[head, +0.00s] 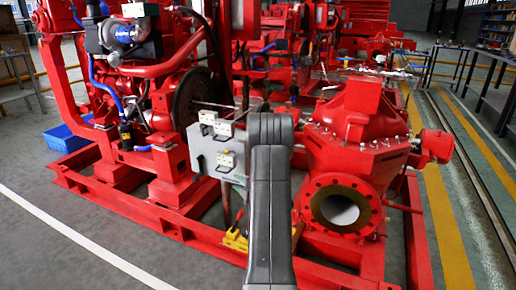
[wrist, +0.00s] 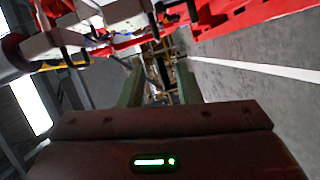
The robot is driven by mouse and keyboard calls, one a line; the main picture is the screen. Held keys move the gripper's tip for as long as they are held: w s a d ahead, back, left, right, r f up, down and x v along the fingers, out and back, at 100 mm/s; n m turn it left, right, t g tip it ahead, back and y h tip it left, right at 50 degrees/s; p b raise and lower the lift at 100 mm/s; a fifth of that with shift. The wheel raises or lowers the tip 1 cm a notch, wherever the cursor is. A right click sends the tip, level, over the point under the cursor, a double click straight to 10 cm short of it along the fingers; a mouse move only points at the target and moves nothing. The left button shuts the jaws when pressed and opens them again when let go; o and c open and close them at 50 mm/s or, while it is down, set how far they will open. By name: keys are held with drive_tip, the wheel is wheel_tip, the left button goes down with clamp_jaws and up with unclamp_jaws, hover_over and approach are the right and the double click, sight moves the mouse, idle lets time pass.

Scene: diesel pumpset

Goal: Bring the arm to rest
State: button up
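My gripper (wrist: 159,82) shows in the wrist view, with its two greenish fingers apart. I see nothing held between them; the floor and some distant dark and yellowish structure show through the gap. Its dark red body with a green light fills the bottom of that view. In the head view my dark grey arm (head: 270,205) rises in the middle of the picture, and the gripper itself cannot be made out there.
The red pumpset stands close around my arm: a pump (head: 358,150) with an open round flange at right, an engine (head: 150,90) at left. A grey panel (head: 208,158) with white devices stands just left of my arm. Open floor (head: 60,245) lies front left.

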sight(221, 172)
drive_tip(key=b+x, duration=0.2)
drive_tip(key=x, duration=1)
drive_tip(key=shift+w+a+b, duration=0.25)
drive_tip(key=shift+b, duration=0.15)
drive_tip(key=shift+w, duration=0.1)
drive_tip(key=shift+w+d, duration=0.1)
drive_tip(key=shift+w, duration=0.1)
